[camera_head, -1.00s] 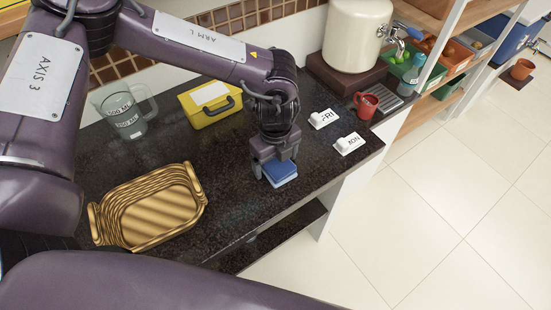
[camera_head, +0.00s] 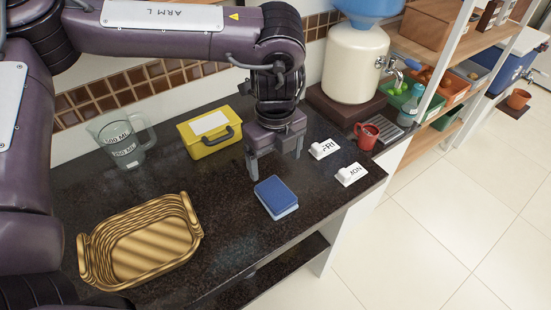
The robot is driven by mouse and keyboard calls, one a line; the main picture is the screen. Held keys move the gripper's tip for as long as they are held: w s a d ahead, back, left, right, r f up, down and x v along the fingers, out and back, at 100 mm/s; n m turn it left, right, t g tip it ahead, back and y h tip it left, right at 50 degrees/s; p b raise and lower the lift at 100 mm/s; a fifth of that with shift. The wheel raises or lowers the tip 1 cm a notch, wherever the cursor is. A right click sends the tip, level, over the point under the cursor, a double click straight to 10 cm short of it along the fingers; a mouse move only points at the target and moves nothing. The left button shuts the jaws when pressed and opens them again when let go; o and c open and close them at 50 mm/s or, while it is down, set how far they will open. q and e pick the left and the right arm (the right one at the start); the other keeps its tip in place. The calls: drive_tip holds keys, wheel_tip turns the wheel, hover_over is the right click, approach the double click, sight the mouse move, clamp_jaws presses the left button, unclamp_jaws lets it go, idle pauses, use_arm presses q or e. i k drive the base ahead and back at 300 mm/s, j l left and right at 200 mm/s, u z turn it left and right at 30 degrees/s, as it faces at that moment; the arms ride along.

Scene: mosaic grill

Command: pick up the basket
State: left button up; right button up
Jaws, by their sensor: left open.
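The basket (camera_head: 190,244) is a tan woven tray with raised handles at its ends. It sits upright and empty on the dark counter at the lower left in the head view. My left gripper (camera_head: 275,165) is open and empty, pointing down above the counter, to the right of the basket and well apart from it. A blue sponge (camera_head: 276,197) with a pale underside lies on the counter just in front of the gripper. My right gripper is not in view.
A measuring jug (camera_head: 124,142) and a yellow box (camera_head: 210,133) stand behind the basket. Two white labelled pieces (camera_head: 324,149) (camera_head: 351,175), a red mug (camera_head: 367,136) and a water dispenser (camera_head: 355,60) are at the right. Bare counter (camera_head: 225,205) lies between basket and sponge.

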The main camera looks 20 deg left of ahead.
sight(132, 248)
drive_tip(key=k+l, duration=0.2)
drive_tip(key=k, duration=0.3)
drive_tip(key=k+l, duration=0.2)
drive_tip(key=k, duration=0.25)
